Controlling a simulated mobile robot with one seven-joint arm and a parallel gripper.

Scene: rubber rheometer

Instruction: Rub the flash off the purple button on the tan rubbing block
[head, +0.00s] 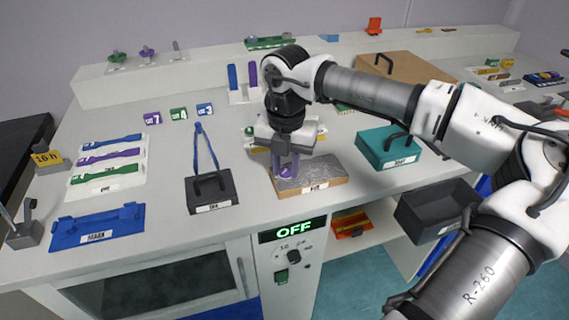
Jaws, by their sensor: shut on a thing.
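The tan rubbing block (330,182) lies near the front edge of the bench, with a grey speckled top and a white label on its front. My gripper (286,168) points down over the block's left end, its fingers shut on the purple button (286,172). The button is low over the grey top. I cannot tell whether it touches the surface. The fingers hide part of the button, and any flash on it is too small to make out.
A teal box (388,150) stands to the right. A blue tray (97,228) and a white rack of coloured strips (108,168) are at the left. The bench between rack and dark box is clear.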

